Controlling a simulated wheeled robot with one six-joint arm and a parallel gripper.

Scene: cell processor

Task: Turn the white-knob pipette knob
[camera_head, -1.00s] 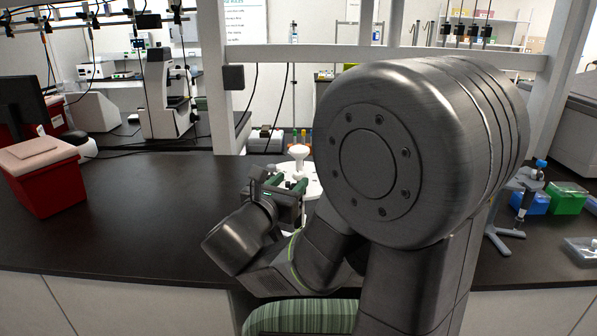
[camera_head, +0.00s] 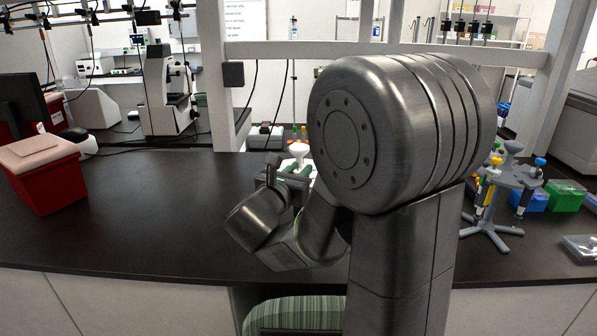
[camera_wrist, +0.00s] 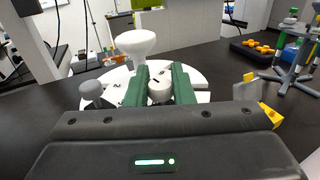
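The fingers are apart. Behind is a round white plate (camera_wrist: 208,80) with a tall white funnel-shaped post (camera_wrist: 135,45). In the head view my gripper (camera_head: 292,170) is over the bench beside the white post (camera_head: 299,149), and my arm hides much of the plate.
A grey pipette stand (camera_head: 496,205) with several coloured-knob pipettes is at right, near blue (camera_head: 533,201) and green (camera_head: 567,198) boxes. A red box (camera_head: 45,178) stands at left. The dark bench (camera_head: 150,215) between it and my arm is clear.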

